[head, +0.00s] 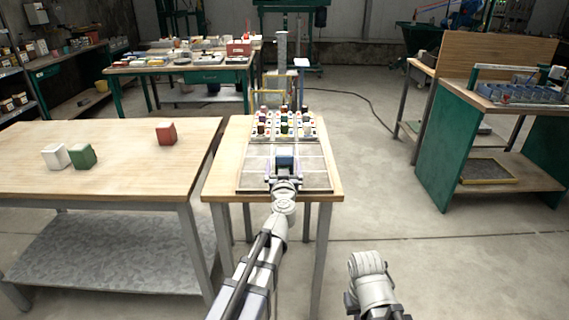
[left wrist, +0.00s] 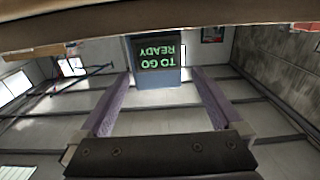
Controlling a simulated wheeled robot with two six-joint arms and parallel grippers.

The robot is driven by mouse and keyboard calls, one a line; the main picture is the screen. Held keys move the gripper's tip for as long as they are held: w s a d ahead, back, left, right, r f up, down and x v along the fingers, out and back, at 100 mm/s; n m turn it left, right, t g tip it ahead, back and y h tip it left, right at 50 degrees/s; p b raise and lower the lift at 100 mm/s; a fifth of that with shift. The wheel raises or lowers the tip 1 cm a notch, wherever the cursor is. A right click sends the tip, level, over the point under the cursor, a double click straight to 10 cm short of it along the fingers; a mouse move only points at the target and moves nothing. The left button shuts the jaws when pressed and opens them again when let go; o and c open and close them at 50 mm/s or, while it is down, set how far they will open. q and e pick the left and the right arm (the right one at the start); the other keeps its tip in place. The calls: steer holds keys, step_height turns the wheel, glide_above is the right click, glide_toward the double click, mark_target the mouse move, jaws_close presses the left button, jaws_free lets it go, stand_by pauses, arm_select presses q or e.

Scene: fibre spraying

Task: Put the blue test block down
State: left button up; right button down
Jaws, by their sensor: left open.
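The blue test block (head: 285,162) stands upright at the middle of the gridded tray (head: 313,180), in front of the rows of small bottles. My left gripper (head: 283,177) is just on the near side of the block, low over the tray. In the left wrist view, which is upside down, the block (left wrist: 157,79) has a dark face with green "READY TO GO" lettering. There my left gripper (left wrist: 162,85) is open, its purple fingers towards the block's two sides, with a gap at the right. Part of my right arm shows in the head view; its fingers do not.
Small bottles with coloured caps (head: 285,124) fill the tray's back part. A wooden table (head: 110,140) at the left holds a white block (head: 55,156), a green block (head: 82,156) and a red block (head: 166,133). The tray's front cells look bare.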

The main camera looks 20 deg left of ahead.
arm_select(q)
steer(key=shift+x, duration=2.6)
steer(key=shift+d+r, duration=0.1)
steer(key=shift+d, duration=0.05)
jaws_close()
